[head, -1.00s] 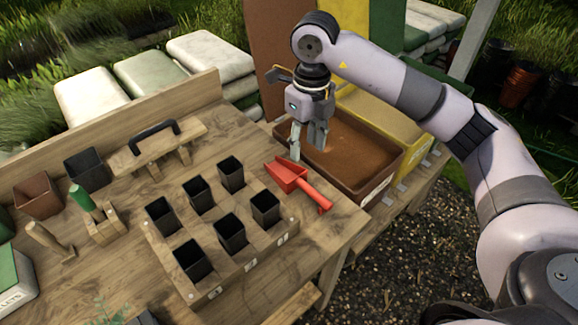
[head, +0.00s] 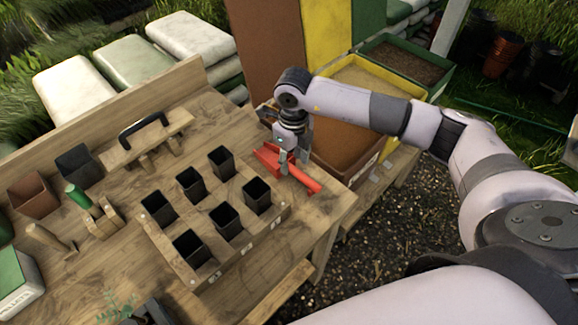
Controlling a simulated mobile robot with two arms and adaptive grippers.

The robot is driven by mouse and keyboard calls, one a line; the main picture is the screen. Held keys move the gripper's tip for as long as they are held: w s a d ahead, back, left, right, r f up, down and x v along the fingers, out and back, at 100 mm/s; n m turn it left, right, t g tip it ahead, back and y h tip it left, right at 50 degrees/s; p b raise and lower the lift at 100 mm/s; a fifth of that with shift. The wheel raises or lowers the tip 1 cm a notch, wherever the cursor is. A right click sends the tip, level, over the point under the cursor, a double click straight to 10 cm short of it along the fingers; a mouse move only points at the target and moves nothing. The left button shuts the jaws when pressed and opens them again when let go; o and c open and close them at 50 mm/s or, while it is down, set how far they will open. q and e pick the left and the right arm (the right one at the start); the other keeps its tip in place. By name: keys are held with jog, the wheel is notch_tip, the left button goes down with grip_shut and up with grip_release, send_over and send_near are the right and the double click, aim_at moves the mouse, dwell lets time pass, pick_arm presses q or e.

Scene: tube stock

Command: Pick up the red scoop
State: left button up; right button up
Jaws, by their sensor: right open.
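The red scoop (head: 267,157) lies on the wooden bench, its handle (head: 304,178) pointing to the lower right, toward the bench's right edge. My right gripper (head: 292,170) points down over the scoop, with its fingers at the part where the handle meets the bowl. It is open, and the fingers hide a bit of the scoop. I cannot tell whether they touch it. My left gripper is not in view.
A wooden rack (head: 275,218) with several black square pots stands left of the scoop. A brown soil bin (head: 340,140) is close behind on the right.

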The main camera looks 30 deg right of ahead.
aim_at(293, 168)
notch_tip(293, 168, down, 4)
jog(key=shift+r+p, duration=0.15)
jog(key=shift+p, duration=0.75)
jog(key=shift+f, duration=0.45)
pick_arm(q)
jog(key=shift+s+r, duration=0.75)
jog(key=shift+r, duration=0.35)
pick_arm(e)
grip_shut()
